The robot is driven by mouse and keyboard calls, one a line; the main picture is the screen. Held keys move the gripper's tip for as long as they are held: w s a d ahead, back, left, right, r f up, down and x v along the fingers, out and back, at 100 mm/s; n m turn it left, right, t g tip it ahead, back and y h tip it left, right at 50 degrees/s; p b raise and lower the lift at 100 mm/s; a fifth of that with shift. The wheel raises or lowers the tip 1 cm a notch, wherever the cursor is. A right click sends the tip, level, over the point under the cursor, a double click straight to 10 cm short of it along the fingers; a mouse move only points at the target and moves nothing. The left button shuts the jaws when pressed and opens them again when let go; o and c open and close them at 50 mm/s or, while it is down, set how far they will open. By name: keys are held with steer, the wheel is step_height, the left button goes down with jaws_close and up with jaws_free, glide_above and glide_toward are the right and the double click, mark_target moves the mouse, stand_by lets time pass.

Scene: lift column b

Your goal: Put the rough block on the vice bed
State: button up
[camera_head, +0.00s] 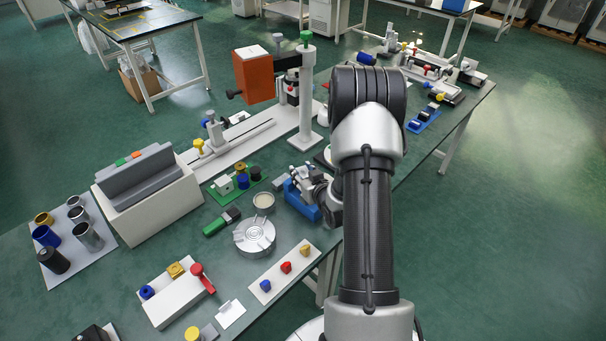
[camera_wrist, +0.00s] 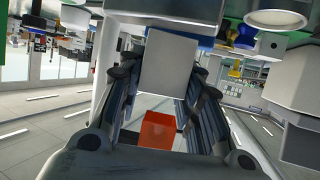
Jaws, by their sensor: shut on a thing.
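The rough block (camera_wrist: 168,65) is a plain light grey piece. In the wrist view it sits between the two dark fingers of my gripper (camera_wrist: 160,78), which is shut on it. In the head view my gripper (camera_head: 309,182) is directly at the blue vice (camera_head: 300,207), near the bench's front edge. My gripper and arm cover part of the vice, so its bed is mostly hidden. A strip of blue also shows behind the block in the wrist view. I cannot tell whether the block touches the bed.
A round grey chuck (camera_head: 254,236), a small pale cup (camera_head: 263,201) and a green-handled tool (camera_head: 221,223) lie left of the vice. A white column (camera_head: 306,100) and an orange box (camera_head: 258,78) stand behind. A white strip (camera_head: 284,270) holds small coloured pieces in front.

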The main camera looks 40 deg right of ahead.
steer(key=o, duration=1.3)
steer(key=shift+c, duration=0.2)
steer(key=shift+s+r, duration=0.1)
steer(key=shift+r, duration=0.05)
steer(key=p+v, duration=0.3)
steer(key=v, duration=0.8)
steer(key=a+r+n+g+y, duration=0.1)
steer(key=a+r+n+g, duration=0.3)
steer(key=a+r, duration=0.95)
steer(key=s+a+r+g+y, duration=0.1)
steer(key=s+a+r+g, duration=0.1)
steer(key=s+a+r, duration=0.2)
steer(key=s+a+r+g+y, duration=0.2)
steer(key=s+a+r, duration=0.3)
steer(key=s+a, duration=0.5)
steer(key=s, duration=0.3)
steer(key=shift+s+a, duration=0.3)
steer(key=shift+a, duration=0.1)
